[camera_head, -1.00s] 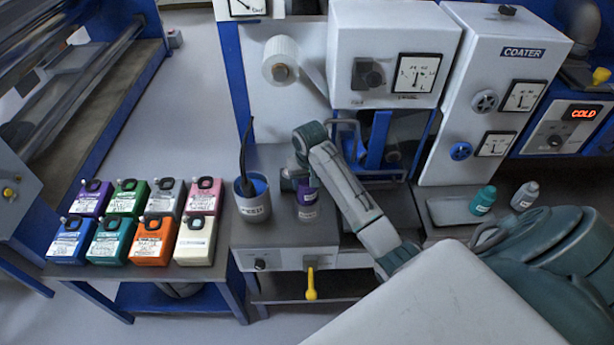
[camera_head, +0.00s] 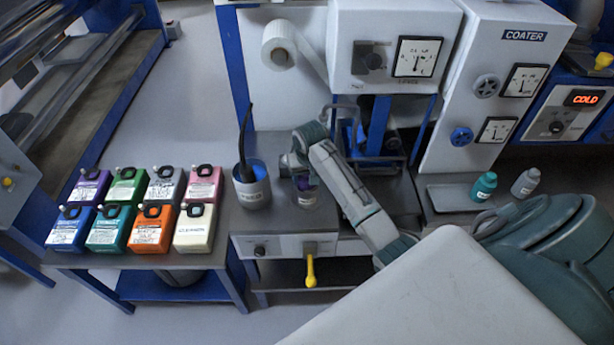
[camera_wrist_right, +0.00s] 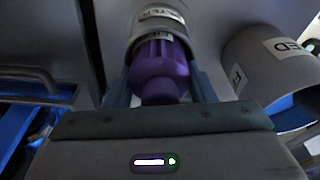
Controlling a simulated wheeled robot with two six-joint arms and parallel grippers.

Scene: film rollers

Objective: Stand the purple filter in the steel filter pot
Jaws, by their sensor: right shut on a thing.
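The purple filter (camera_wrist_right: 160,66) is between the two fingers of my right gripper (camera_wrist_right: 160,88), which is shut on it. The filter's far end is inside the mouth of the steel filter pot (camera_wrist_right: 160,14), and its near, rounded end sticks out of the pot. In the head view only a little of the purple filter (camera_head: 304,183) shows above the filter pot (camera_head: 308,199). My right gripper (camera_head: 303,172) is right above the pot there, partly hidden by its own wrist. How deep the filter sits is hidden. My left gripper is out of view.
A grey feed pot (camera_head: 252,192) with blue inside and a dark hose stands just left of the filter pot; it also shows in the wrist view (camera_wrist_right: 262,62). A yellow-handled lever (camera_head: 311,270) is on the front below. Several coloured canisters (camera_head: 150,230) stand at left.

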